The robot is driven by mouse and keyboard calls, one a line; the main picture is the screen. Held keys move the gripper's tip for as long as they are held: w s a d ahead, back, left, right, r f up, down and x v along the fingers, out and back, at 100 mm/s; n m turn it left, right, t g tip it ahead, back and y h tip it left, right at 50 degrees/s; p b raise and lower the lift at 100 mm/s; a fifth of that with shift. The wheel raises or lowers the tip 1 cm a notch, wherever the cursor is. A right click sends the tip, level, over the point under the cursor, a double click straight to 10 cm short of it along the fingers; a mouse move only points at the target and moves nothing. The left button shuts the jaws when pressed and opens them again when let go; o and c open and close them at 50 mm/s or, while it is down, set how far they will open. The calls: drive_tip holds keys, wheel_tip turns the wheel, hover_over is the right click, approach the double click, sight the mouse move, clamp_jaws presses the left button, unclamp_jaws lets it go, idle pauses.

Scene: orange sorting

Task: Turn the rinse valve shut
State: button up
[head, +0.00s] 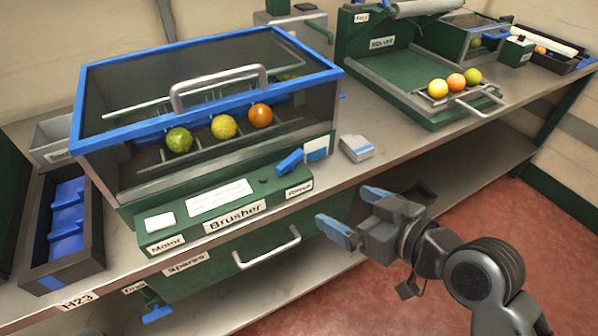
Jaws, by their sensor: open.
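The likely rinse valve is a blue lever (289,162) at the right end of the green Brusher panel (235,204). A small label (299,188) below it seems to read "Rinse". The lever lies at a slant, its right end higher than its left; I cannot tell whether the valve is open or shut. My gripper (345,205) is in front of the bench, to the right of and lower than the lever. Its two blue-tipped fingers are spread, empty and apart from the lever.
A second blue handle (157,312) hangs below the bench by a partly hidden label. The blue-framed Brusher cover (217,73) is down over several fruits. A drawer handle (267,248) juts out below the panel. A grey block (356,148) sits right of the lever.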

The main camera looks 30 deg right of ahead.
sight(293, 161)
drive_tip(key=w+a+n+y, duration=0.1)
drive_tip(key=w, duration=0.3)
drive_tip(key=w+n+y+b, duration=0.1)
drive_tip(key=w, duration=0.4)
drive_tip(key=w+a+n+b, duration=0.1)
drive_tip(key=w, duration=0.4)
drive_tip(key=shift+a+r+g+y, duration=0.25)
drive_tip(key=shift+a+g+y, duration=0.05)
drive_tip(key=shift+y, duration=0.1)
